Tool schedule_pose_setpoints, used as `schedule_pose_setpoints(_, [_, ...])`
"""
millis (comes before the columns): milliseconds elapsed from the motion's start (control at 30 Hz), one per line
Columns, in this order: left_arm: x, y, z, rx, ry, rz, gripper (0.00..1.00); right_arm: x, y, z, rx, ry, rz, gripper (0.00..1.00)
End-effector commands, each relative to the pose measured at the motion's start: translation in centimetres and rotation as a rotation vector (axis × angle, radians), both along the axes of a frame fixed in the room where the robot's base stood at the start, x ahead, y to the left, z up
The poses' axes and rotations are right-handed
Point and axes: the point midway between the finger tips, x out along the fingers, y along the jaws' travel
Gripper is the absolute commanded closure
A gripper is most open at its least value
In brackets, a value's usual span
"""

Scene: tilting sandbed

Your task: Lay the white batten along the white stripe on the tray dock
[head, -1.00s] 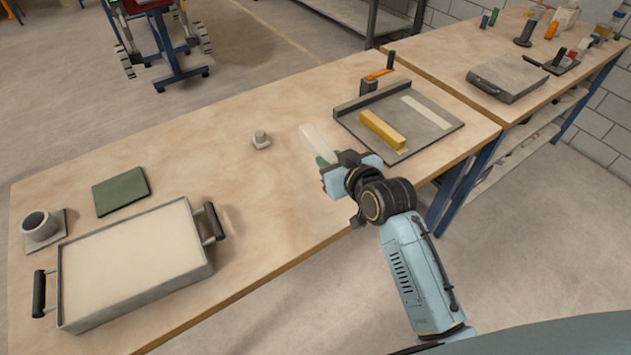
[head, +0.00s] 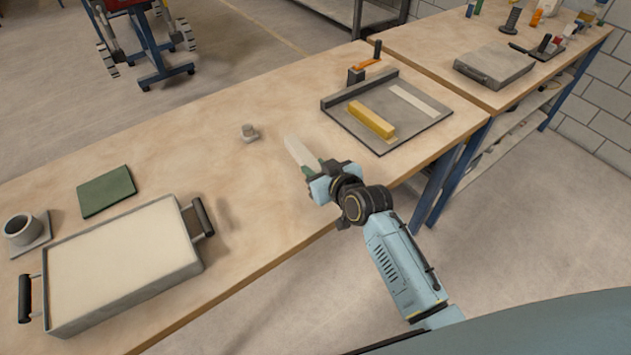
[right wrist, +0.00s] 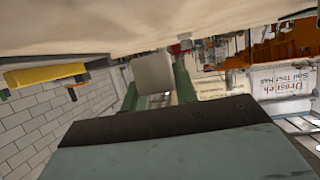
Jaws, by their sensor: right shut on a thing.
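The white batten (head: 300,152) is in my right gripper (head: 312,170), which is shut on it near its near end. The batten's far part sticks out up and to the left, left of the tray dock. In the right wrist view the batten (right wrist: 155,75) shows end-on between the green finger pads. The tray dock (head: 432,120) is a grey plate with a raised rear edge on the bench. The white stripe (head: 413,99) on its right side is bare. A yellow batten (head: 371,120) lies on the dock's left part. My left gripper is not in view.
A sand-filled tray (head: 120,262) with two black handles stands at the left front. A green mat (head: 106,191), a grey cup (head: 22,230) and a small grey knob (head: 249,133) are nearby. An orange-handled clamp (head: 361,68) stands behind the dock.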

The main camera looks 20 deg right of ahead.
Motion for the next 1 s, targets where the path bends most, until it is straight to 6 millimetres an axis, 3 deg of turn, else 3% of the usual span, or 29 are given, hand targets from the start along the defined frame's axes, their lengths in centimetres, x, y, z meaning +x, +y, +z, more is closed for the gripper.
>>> schedule_pose_setpoints(133, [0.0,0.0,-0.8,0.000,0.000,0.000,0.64,0.0,0.0,-2.6,-0.001,0.003,0.000,0.95])
schedule_pose_setpoints(300, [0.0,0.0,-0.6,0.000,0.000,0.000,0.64,0.0,0.0,-4.2,-0.001,0.001,0.000,0.95])
schedule_pose_setpoints(733, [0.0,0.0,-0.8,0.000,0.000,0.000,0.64,0.0,0.0,-4.8,-0.001,0.000,0.000,0.95])
schedule_pose_setpoints(767, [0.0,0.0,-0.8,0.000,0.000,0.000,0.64,0.0,0.0,-4.8,0.000,0.001,0.000,0.70])
schedule_pose_setpoints(900, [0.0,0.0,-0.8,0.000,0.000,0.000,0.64,0.0,0.0,-4.7,0.000,0.000,0.000,0.52])
schedule_pose_setpoints(1000, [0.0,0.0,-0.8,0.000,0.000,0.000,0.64,0.0,0.0,-4.7,0.000,0.000,0.000,0.49])
